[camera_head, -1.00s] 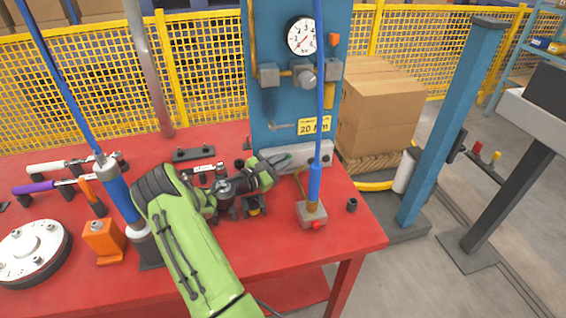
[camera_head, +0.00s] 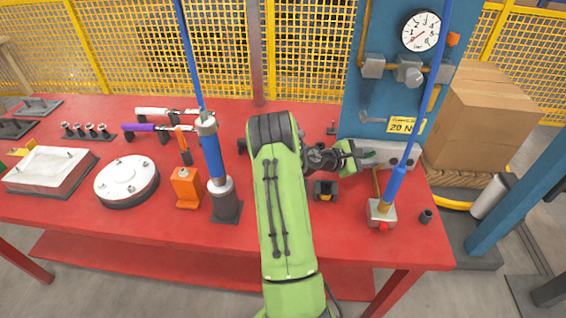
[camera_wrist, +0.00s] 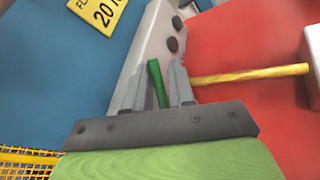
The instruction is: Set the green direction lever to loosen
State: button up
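The green direction lever (camera_wrist: 156,82) shows in the wrist view as a short green bar between the two grey fingers of my gripper (camera_wrist: 158,80). The fingers stand close on both sides of it; whether they clamp it is unclear. The lever belongs at the grey block (camera_wrist: 150,35) low on the blue panel, though its pivot is hidden. In the head view my gripper (camera_head: 368,155) is at the left part of that grey block (camera_head: 398,153), and only a dark green sliver shows there. I cannot read the lever's setting.
The yellow label (camera_head: 404,125) and gauge (camera_head: 421,31) are above. A yellow rod (camera_wrist: 250,75) lies beside the fingers in the wrist view.

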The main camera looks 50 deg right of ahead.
jog(key=t+y, duration=0.1)
jog(key=s+f+m+t+y+p, duration=0.1)
jog(key=t+y, duration=0.1)
jog(key=shift+s+d+f+p, duration=0.2)
jog(key=shift+s+d+p, duration=0.05)
jog(key=shift+d+p, duration=0.15)
jog(key=p+v, duration=0.3)
jog(key=v, duration=1.2)
jog(key=w+a+r+m+t+y+b, duration=0.1)
jog(key=w+a+m+t+b, duration=0.1)
jog(key=a, duration=0.6)
jog(key=w+a+r+m+t+y+b, duration=0.1)
jog(key=w+a+m+t+y+b, duration=0.1)
jog(key=w+a, duration=0.5)
jog(key=shift+a+r+t+b, duration=0.2)
jog(key=shift+a+t+b, duration=0.55)
jog(key=shift+a+t, duration=0.4)
